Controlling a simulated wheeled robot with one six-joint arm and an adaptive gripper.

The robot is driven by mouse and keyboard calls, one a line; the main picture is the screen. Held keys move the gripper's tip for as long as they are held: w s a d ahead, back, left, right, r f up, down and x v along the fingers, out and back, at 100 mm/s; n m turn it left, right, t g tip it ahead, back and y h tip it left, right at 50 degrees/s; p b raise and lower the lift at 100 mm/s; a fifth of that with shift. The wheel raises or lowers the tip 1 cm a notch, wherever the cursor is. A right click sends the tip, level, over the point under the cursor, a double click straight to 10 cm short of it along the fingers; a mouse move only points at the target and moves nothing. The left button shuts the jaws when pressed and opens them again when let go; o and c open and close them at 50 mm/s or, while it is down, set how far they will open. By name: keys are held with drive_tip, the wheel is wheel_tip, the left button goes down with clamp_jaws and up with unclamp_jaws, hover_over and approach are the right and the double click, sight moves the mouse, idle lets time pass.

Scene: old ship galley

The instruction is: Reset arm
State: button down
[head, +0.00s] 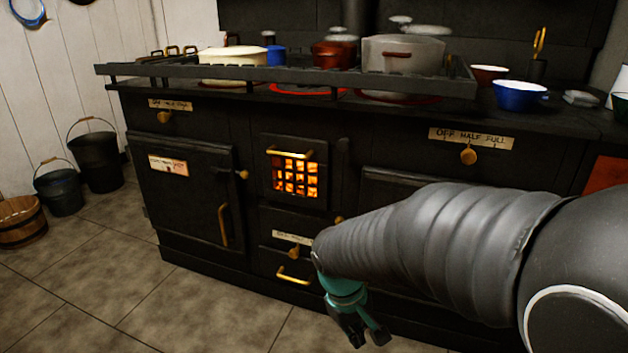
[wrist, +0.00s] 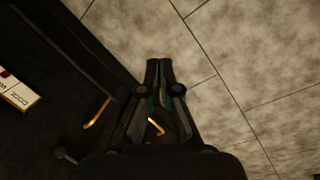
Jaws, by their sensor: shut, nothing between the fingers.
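My arm reaches in from the right of the head view, in front of the black stove (head: 200,225). My gripper (head: 366,340) hangs low near the stove's base and points down at the floor. In the wrist view my gripper (wrist: 159,62) shows its two fingertips together, with nothing between them. The tiled floor (wrist: 250,60) lies beyond the fingertips. The stove front (wrist: 60,110) fills the left side of the wrist view.
Pots, including a grey one (head: 405,54), stand behind the stove rail (head: 290,72). A blue bowl (head: 519,96) sits on the right of the top. A dark bucket (head: 97,160) and a wooden tub (head: 21,221) stand at left. The front-left floor (head: 110,280) is clear.

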drive_tip(key=s+d+r+m+t+p, duration=0.1)
drive_tip(key=s+d+r+m, duration=0.1)
drive_tip(key=r, duration=0.3)
drive_tip(key=s+d+r+m+t+y+p, duration=0.1)
drive_tip(key=s+d+r+m+t, duration=0.1)
drive_tip(key=s+r, duration=0.3)
drive_tip(key=s+d+r+m+t+y+p, duration=0.1)
drive_tip(key=s+d+r+m+t, duration=0.1)
drive_tip(key=r, duration=0.5)
drive_tip(key=shift+s+d+p, duration=0.3)
drive_tip(key=shift+s+d, duration=0.5)
drive_tip(key=shift+s, duration=0.15)
